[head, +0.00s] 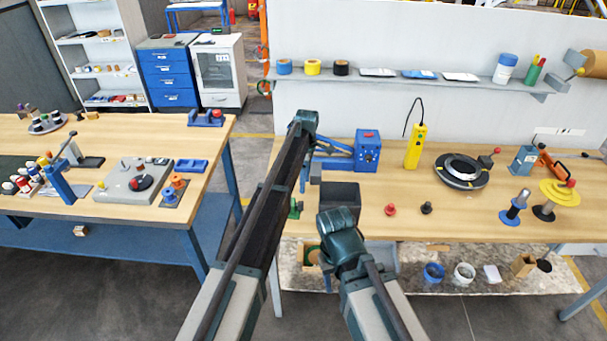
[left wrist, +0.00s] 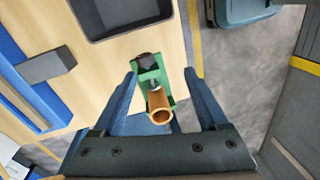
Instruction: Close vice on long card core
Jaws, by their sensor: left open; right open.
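A small green vice (left wrist: 150,76) shows in the left wrist view, on the wooden bench near its edge. A brown card core (left wrist: 160,108), a hollow tube with its open end toward the camera, stands at the vice. I cannot tell whether the jaws touch it. A dark knob and a pale screw show at the vice's upper end. My left gripper (left wrist: 160,74) is open, its blue fingers apart on either side of the vice and core, touching neither. In the head view my left arm (head: 303,122) mostly hides the green vice (head: 295,208). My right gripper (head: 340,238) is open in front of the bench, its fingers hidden.
A dark tray (head: 341,194) stands beside the vice, close to my right gripper. A blue machine (head: 367,150) stands behind it. A red knob (head: 390,210) and a black knob (head: 426,208) lie to the right, with bare wood around them.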

